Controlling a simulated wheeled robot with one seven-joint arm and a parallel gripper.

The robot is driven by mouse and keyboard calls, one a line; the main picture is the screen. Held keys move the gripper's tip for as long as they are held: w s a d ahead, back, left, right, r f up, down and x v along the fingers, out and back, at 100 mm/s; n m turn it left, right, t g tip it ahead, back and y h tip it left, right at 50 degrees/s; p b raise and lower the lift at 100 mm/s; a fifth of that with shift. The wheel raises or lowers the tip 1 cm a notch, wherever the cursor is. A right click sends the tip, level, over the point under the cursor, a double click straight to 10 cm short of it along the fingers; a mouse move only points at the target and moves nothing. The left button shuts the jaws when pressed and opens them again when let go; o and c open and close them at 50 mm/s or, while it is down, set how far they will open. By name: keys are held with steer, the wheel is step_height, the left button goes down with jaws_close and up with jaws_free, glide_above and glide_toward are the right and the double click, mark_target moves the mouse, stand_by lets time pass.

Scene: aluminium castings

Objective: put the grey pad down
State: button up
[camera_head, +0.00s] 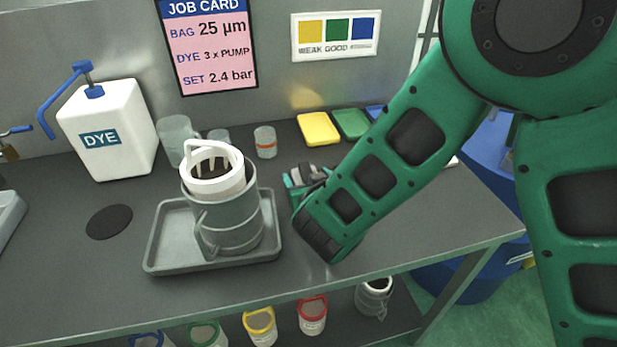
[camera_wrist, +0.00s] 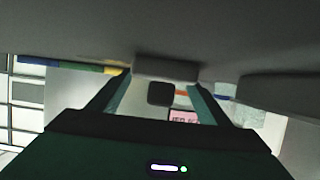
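My gripper (camera_head: 303,176) is low over the bench, right of the grey tray, its teal fingers partly hidden by my green forearm. A grey block, which looks like the grey pad (camera_head: 299,171), shows between the fingers. In the wrist view the pad (camera_wrist: 166,67) is a short grey bar spanning the two fingertips, which close on its ends. The grey bench top fills the upper part of that view, close to the pad. I cannot tell whether the pad touches the bench. A small dark square also shows between the fingers in the wrist view.
A grey tray (camera_head: 165,262) holds a grey jug (camera_head: 232,225) with a white-rimmed filter. Yellow (camera_head: 318,128) and green (camera_head: 351,124) pads, a blue one and a small jar (camera_head: 265,142) lie behind my gripper. A black disc (camera_head: 109,221) and white dye container (camera_head: 108,130) are left.

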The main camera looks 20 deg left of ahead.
steer(key=shift+s+r, duration=0.15)
steer(key=shift+r, duration=0.05)
steer(key=v, duration=1.1)
steer(key=shift+s+d+r, duration=0.15)
steer(key=shift+s+d, duration=0.1)
